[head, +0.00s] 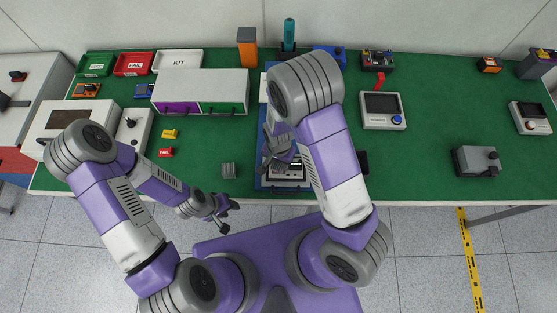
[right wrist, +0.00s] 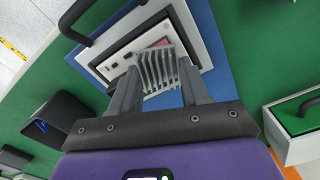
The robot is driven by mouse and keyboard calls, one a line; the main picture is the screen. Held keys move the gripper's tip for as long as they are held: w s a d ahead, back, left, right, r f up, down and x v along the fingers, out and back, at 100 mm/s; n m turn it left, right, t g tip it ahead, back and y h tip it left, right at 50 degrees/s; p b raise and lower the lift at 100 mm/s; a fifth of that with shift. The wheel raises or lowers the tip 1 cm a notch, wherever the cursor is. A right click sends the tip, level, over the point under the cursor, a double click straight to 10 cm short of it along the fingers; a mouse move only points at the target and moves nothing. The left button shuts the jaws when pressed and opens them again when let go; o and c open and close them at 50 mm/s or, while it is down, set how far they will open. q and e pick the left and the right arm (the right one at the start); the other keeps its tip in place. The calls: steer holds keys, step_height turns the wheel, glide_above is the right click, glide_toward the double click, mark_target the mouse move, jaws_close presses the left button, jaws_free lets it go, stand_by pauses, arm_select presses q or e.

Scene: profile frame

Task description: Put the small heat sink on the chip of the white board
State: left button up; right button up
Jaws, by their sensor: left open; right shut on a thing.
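My right gripper (right wrist: 157,80) is shut on the small grey finned heat sink (right wrist: 158,70), holding it by its sides with the fins showing. In the right wrist view it is over the white board (right wrist: 112,62), which lies in a white frame on a blue mat (right wrist: 225,75). A pinkish patch shows on the board just behind the heat sink; the chip is mostly hidden, and I cannot tell whether the heat sink touches it. In the head view my right gripper (head: 281,157) is above the board (head: 287,174). My left gripper (head: 219,212) is open and empty off the table's front edge.
A black box (right wrist: 58,118) is near the mat.

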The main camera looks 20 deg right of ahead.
mark_target(278, 164)
steer(key=shift+f, duration=0.4)
steer(key=o, duration=1.1)
steer(key=shift+o, duration=0.3)
steer(key=shift+s, duration=0.1)
step_height(278, 164, up, 8)
steer(key=shift+a+f+p, duration=0.1)
steer(key=shift+f+p, duration=0.05)
steer(key=shift+p, duration=0.3)
